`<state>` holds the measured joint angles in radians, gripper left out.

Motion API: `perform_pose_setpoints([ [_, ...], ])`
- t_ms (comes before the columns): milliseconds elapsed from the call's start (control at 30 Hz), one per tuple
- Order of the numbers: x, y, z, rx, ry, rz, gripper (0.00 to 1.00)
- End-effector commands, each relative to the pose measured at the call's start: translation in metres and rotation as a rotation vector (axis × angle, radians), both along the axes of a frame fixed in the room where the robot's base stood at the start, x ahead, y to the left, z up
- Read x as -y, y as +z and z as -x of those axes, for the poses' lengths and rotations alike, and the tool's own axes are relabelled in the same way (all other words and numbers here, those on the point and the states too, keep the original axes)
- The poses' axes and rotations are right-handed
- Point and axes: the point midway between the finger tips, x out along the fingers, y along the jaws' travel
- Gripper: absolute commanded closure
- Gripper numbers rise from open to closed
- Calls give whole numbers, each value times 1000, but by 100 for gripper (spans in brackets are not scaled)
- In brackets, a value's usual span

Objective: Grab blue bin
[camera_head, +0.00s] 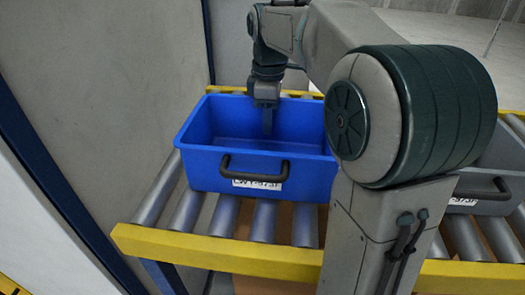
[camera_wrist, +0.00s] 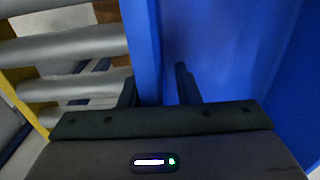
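The blue bin (camera_head: 210,168) sits upright on a roller conveyor, with a dark handle and a white label on its near side. It looks empty, and my arm hides its right end. My gripper (camera_head: 266,108) points down at the bin's far wall, with one finger showing inside the bin. In the wrist view, my open gripper (camera_wrist: 157,80) straddles the blue wall (camera_wrist: 140,42). The left finger is outside the wall and the right finger inside, with a gap between the right finger and the wall.
The roller conveyor (camera_head: 187,212) has yellow side rails (camera_head: 215,251). A grey bin (camera_head: 486,190) with a dark handle stands to the right, partly behind my arm. A grey panel (camera_head: 105,90) stands to the left of the conveyor. Bare rollers lie in front of the blue bin.

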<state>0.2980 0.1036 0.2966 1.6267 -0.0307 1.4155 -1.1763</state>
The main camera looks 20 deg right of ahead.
Motion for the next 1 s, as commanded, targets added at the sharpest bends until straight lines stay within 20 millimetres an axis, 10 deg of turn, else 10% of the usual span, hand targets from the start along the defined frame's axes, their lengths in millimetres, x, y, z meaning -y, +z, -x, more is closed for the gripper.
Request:
perform_pose_setpoints([
  [200, 0, 0, 0, 0, 0, 0, 100],
  [667, 0, 6, 0, 1, 0, -1, 100],
  [1000, 0, 56, -1, 4, 1, 0, 100],
])
